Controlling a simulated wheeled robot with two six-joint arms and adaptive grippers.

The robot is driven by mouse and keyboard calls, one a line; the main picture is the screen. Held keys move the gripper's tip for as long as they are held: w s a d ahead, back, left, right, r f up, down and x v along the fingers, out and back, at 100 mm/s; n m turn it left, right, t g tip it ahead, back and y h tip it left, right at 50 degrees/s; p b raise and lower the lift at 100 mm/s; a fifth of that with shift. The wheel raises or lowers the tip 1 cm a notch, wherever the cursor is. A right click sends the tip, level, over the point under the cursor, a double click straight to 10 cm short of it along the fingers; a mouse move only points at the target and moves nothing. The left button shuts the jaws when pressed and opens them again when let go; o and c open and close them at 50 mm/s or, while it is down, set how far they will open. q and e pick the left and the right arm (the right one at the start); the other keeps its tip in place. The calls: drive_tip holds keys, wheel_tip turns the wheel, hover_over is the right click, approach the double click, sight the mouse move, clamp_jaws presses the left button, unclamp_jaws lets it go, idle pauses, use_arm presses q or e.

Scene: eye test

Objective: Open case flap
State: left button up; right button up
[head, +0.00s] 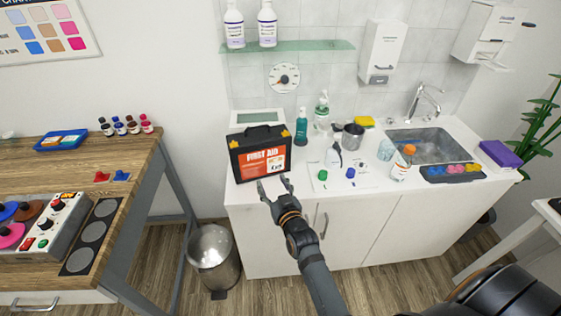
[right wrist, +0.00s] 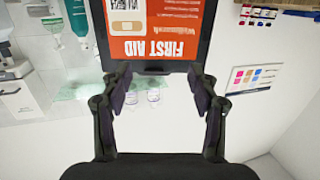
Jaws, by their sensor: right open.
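The first aid case (head: 263,158) is black with an orange label and stands upright on the white counter, its handle on top and yellow catches at the upper corners. It looks closed. In the right wrist view the case (right wrist: 150,32) appears upside down, with its top edge toward the fingers. My right gripper (head: 274,184) is open and empty in front of the case's lower front. In the wrist view its fingers (right wrist: 160,88) are spread apart near the case's edge; whether they touch it I cannot tell. My left gripper is out of view.
Right of the case are a white mat with green and blue pieces (head: 350,173), bottles, a metal cup (head: 353,137) and the sink (head: 425,146). A glass shelf (head: 320,46) hangs above. A bin (head: 213,252) and wooden table (head: 115,190) are left.

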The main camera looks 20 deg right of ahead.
drive_tip(key=t, duration=0.1)
approach(263, 147)
drive_tip(key=s, duration=0.2)
drive_tip(key=shift+h, duration=0.4)
drive_tip(key=w, duration=1)
drive_tip(key=shift+f+b, duration=0.1)
drive_tip(key=shift+b, duration=0.3)
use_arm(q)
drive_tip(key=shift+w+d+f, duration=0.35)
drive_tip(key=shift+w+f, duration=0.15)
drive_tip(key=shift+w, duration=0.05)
use_arm(e)
drive_tip(key=shift+s, duration=0.1)
clamp_jaws()
